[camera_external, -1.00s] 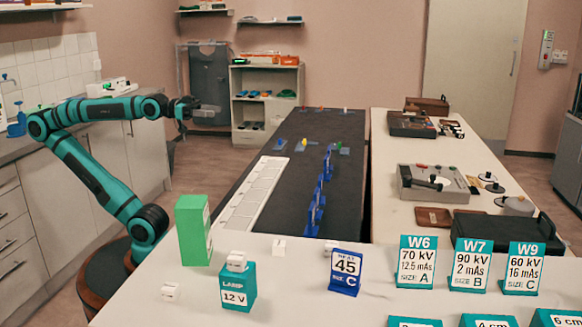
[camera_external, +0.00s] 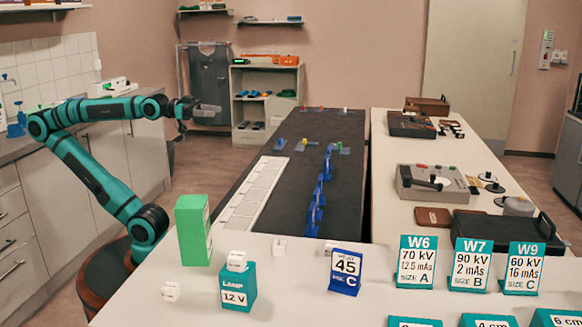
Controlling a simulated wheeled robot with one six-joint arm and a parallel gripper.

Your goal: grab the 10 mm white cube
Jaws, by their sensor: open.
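I cannot tell which is the 10 mm one; any size marks are too small to read. My gripper (camera_external: 207,110) is open and empty, held out to the right at the upper left, well above and away from the cubes.
A tall green block (camera_external: 193,230) stands at the table's left, close to the cubes. The blue "45" sign (camera_external: 345,271) and teal W6, W7 and W9 signs (camera_external: 415,262) stand to the right. A dark bench with a white strip (camera_external: 252,195) lies behind.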

